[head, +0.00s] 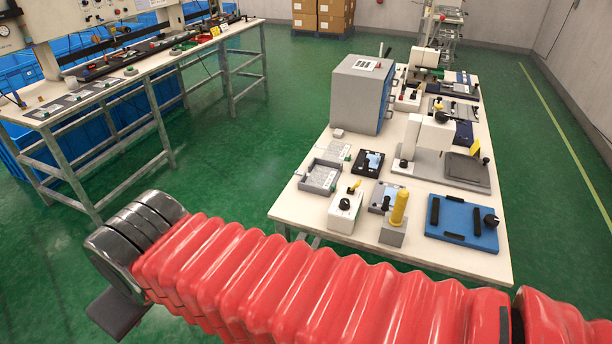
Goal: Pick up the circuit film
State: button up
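I cannot single out the circuit film with certainty at this size. A pale grey sheet with fine markings (321,176) lies in a shallow grey tray (319,191) at the left edge of the right-hand table (458,258). Another pale marked sheet (340,150) lies just behind it. Several flat grey pieces with pale tops (72,100) lie on the left bench. My red ribbed arm crosses the bottom of the view, with a grey joint at its left end. No gripper fingers show, so I cannot see what they hold.
The right-hand table carries a grey box machine (358,93), a white press (433,135), a blue board (462,222), a white knob box (345,208) and a yellow-handled tool (396,218). The left bench (130,84) has blue bins under it. Green floor (235,150) lies clear between.

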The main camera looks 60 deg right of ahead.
aim_at(320, 177)
jog(key=i, duration=0.95)
jog(key=z, duration=2.8)
jog(key=i, duration=0.5)
